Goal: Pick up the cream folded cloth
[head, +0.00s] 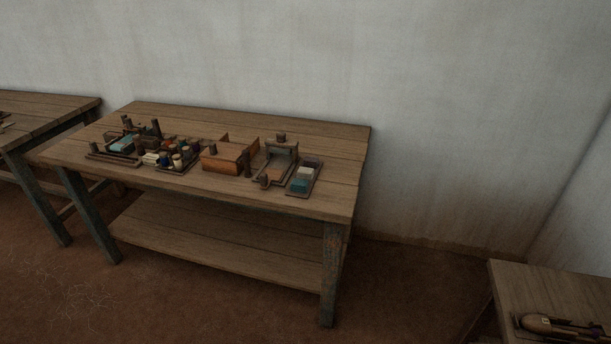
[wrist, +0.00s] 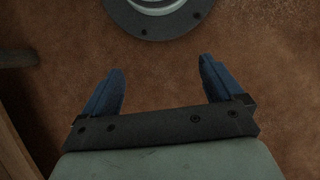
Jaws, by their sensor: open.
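A small cream block that looks like the folded cloth (head: 306,173) lies in a shallow dark tray (head: 317,176) near the right end of the wooden table. A teal folded piece (head: 299,186) lies in the same tray, in front of it. My gripper (wrist: 162,68) shows only in the wrist view. Its two blue fingers are spread apart with nothing between them, above reddish-brown floor. The cloth is not in the wrist view, and my gripper is not in the head view.
The table (head: 345,150) also holds a wooden frame device (head: 272,170) left of the tray, an orange-brown box (head: 222,162), and several spools and small items further left. Its right end is bare. Another table (head: 50,112) stands left, and one with a shuttle-like object (head: 550,324) lower right.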

